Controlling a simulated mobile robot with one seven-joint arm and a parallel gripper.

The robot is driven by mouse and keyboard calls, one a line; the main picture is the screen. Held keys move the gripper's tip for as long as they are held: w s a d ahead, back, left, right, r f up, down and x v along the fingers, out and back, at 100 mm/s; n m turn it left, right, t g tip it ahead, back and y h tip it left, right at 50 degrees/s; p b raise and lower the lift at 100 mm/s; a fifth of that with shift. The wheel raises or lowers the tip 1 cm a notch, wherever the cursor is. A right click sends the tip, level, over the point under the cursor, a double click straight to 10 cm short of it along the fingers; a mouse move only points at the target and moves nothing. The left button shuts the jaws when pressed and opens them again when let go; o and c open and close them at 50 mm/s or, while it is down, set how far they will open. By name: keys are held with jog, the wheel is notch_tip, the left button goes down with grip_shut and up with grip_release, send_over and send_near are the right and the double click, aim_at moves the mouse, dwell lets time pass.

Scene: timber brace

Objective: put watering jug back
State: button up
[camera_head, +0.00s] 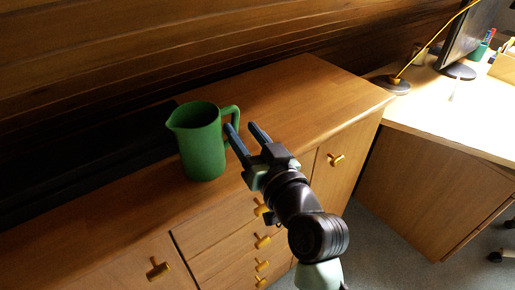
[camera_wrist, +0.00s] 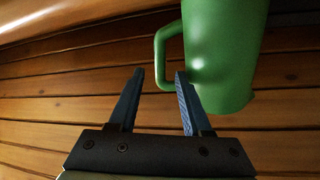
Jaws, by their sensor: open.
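A green watering jug (camera_head: 200,146) stands upright on the wooden cabinet, its spout to the left and its handle (camera_head: 234,122) to the right. My gripper (camera_head: 244,134) is open beside the handle in the head view, one finger close to it. In the wrist view the jug (camera_wrist: 225,50) is at the upper right, and its handle (camera_wrist: 160,60) lies just beyond the two open fingertips of my gripper (camera_wrist: 160,74). Nothing is held. Whether a finger touches the handle cannot be told.
The cabinet top (camera_head: 300,88) is clear to the right of the jug. A slatted wooden wall (camera_head: 120,45) rises behind. A desk (camera_head: 450,110) with a lamp (camera_head: 398,82) and a monitor (camera_head: 468,40) stands at the right. Yellow drawer handles (camera_head: 263,242) project from the cabinet front.

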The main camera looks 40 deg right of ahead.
jog(key=v, duration=0.5)
jog(key=shift+s+a, duration=0.1)
jog(key=shift+s, duration=0.25)
